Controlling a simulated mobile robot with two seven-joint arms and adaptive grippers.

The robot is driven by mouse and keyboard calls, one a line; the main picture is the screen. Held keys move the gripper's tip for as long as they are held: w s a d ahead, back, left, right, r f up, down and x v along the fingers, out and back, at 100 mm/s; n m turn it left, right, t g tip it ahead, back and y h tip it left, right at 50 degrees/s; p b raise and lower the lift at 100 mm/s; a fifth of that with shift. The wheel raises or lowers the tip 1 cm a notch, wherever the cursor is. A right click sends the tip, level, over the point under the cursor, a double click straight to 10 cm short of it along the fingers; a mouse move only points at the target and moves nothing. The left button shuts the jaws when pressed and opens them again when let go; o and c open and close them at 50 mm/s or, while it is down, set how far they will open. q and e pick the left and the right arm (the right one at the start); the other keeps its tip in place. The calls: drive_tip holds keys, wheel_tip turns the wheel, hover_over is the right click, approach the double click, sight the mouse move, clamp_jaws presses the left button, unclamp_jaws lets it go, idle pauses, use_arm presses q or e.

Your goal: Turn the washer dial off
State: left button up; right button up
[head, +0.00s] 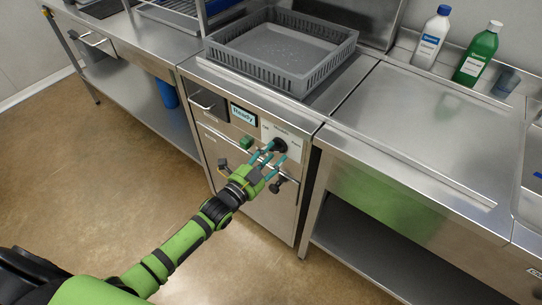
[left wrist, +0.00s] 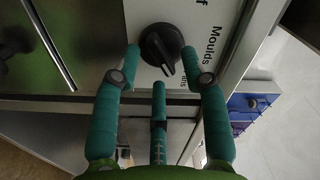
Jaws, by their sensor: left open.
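The washer dial (head: 280,146) is a round black knob on the white panel of the steel washer (head: 232,165). In the left wrist view the dial (left wrist: 160,44) has a raised pointer bar, aimed toward the lower edge of that picture. The printed word "Moulds" and parts of other labels show beside it. My left gripper (head: 272,160) is open, with its teal fingers reaching toward the panel at the dial. In the left wrist view, two fingertips lie on either side of the knob and one lies below. I cannot tell whether they touch it.
The washer panel also holds a lit "Ready" display (head: 243,115) and a green button (head: 246,142). A grey rack (head: 330,68) sits on top. A steel counter (head: 420,120) stands to the right, with a white bottle (head: 431,40) and a green bottle (head: 477,55) behind.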

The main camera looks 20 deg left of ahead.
use_arm(q)
drive_tip(key=shift+c, duration=0.4)
clamp_jaws()
